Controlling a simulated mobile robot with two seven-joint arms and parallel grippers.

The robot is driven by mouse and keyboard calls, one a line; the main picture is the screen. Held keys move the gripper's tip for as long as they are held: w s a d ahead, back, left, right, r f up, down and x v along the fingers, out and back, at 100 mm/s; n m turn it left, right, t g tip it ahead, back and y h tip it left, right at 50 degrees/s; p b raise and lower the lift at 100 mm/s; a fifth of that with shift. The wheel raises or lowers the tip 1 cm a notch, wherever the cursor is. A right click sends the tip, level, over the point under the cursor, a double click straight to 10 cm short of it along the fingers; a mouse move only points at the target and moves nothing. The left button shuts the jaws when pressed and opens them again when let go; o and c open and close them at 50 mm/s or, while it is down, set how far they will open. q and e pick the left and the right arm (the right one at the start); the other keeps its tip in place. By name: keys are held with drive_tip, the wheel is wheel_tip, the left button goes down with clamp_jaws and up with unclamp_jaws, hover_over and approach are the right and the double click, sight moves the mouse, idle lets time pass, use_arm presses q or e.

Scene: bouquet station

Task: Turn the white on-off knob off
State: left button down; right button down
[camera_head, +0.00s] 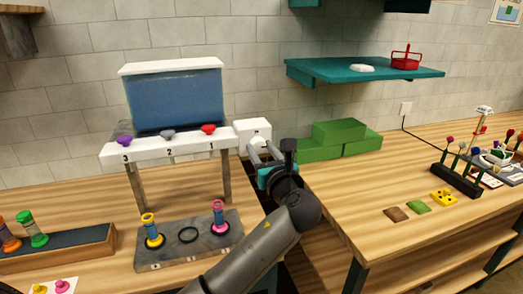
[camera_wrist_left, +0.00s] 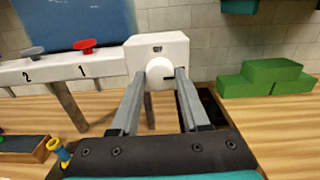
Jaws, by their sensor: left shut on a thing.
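The round white on-off knob (camera_wrist_left: 159,70) sits on the front of a white box (camera_wrist_left: 142,52). In the head view the knob (camera_head: 259,141) is partly hidden by my gripper, on the white box (camera_head: 246,127) right of the tank stand. My left gripper (camera_head: 262,152) is shut on the knob. In the left wrist view its fingers (camera_wrist_left: 158,82) stand on either side of the knob's rim. A small dark mark shows on the box above the knob, too small to read. My right gripper is in neither view.
A blue tank (camera_head: 176,98) stands on a white rail (camera_head: 140,155) with purple, grey and red knobs, numbered 3, 2, 1. Below is a grey tray (camera_head: 190,252) with colored vials. Green blocks (camera_head: 335,143) lie to the right. A teal shelf (camera_head: 340,78) hangs above.

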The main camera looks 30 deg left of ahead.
use_arm(q)
drive_tip(key=shift+n+p, duration=0.65)
drive_tip(key=shift+n, duration=1.35)
drive_tip(key=n, duration=0.3)
drive_tip(key=shift+n+p, duration=0.3)
drive_tip(key=shift+p, duration=0.05)
drive_tip(key=n+b, duration=0.1)
drive_tip(key=n, duration=0.3)
drive_tip(key=shift+f+n, duration=0.1)
drive_tip(key=shift+n, duration=0.3)
drive_tip(key=n+b, duration=0.2)
drive_tip(key=n, duration=0.3)
drive_tip(key=shift+n, duration=0.4)
